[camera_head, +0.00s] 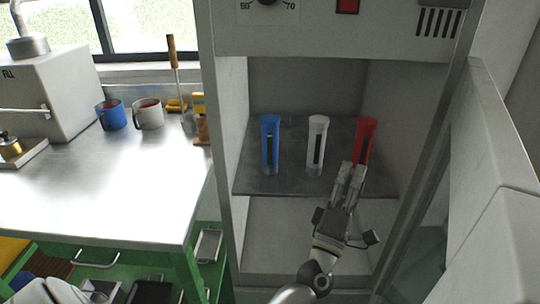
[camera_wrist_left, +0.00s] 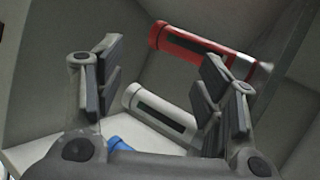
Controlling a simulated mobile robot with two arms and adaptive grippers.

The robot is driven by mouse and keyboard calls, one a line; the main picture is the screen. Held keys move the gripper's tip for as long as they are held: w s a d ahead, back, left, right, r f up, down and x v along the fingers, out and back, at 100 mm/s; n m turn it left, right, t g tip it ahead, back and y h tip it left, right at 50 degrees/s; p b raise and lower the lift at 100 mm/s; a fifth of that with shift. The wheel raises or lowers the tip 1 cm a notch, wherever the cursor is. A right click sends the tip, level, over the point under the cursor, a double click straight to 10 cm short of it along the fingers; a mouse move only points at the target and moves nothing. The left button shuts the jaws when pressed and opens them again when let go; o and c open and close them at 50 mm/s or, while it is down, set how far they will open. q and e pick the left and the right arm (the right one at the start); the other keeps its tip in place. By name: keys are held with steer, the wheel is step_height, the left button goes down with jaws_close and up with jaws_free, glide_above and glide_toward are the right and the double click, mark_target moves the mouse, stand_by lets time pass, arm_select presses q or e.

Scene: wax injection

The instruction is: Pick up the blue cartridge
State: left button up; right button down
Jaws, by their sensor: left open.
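The blue cartridge (camera_head: 270,145) stands upright at the left on the dark shelf (camera_head: 290,186) inside the open cabinet. A white cartridge (camera_head: 317,145) stands in the middle and a red cartridge (camera_head: 365,140) at the right. My left gripper (camera_head: 351,170) is open and empty, in front of the red cartridge and hiding its lower part. In the left wrist view, the white cartridge (camera_wrist_left: 160,120) shows between the fingers, the red cartridge (camera_wrist_left: 190,42) lies beyond, and only a bit of the blue cartridge (camera_wrist_left: 118,144) shows at the lower left. My right gripper is not in view.
Cabinet walls (camera_head: 228,130) bound the shelf on both sides, and its door (camera_head: 490,180) is swung open at the right. A metal workbench (camera_head: 110,190) at the left holds a blue mug (camera_head: 112,115) and a white mug (camera_head: 148,114). Space before the blue cartridge is clear.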

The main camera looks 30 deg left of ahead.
arm_select(q)
steer(key=a+r+n+g+y+b, duration=0.1)
steer(key=a+r+n+g+y, duration=0.25)
steer(key=n+y, duration=0.45)
steer(key=a+r+n+g+y+b, duration=0.1)
steer(key=a+r+n+g+y, duration=0.1)
steer(key=a+n+y, duration=0.55)
steer(key=n+g+h+b, duration=0.1)
steer(key=n+g, duration=1)
steer(key=n, duration=0.3)
glide_toward(275, 145)
steer(key=shift+w+a, duration=0.55)
steer(key=shift+a+n, duration=0.25)
steer(key=x, duration=0.4)
steer(key=shift+w+a, duration=0.2)
steer(key=shift+a, duration=0.15)
steer(key=shift+s+x, duration=0.2)
steer(key=shift+x, duration=2.6)
steer(key=shift+a, duration=0.1)
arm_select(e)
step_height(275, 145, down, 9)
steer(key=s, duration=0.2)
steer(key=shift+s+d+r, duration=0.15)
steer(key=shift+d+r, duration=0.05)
arm_select(q)
steer(key=c, duration=1.4)
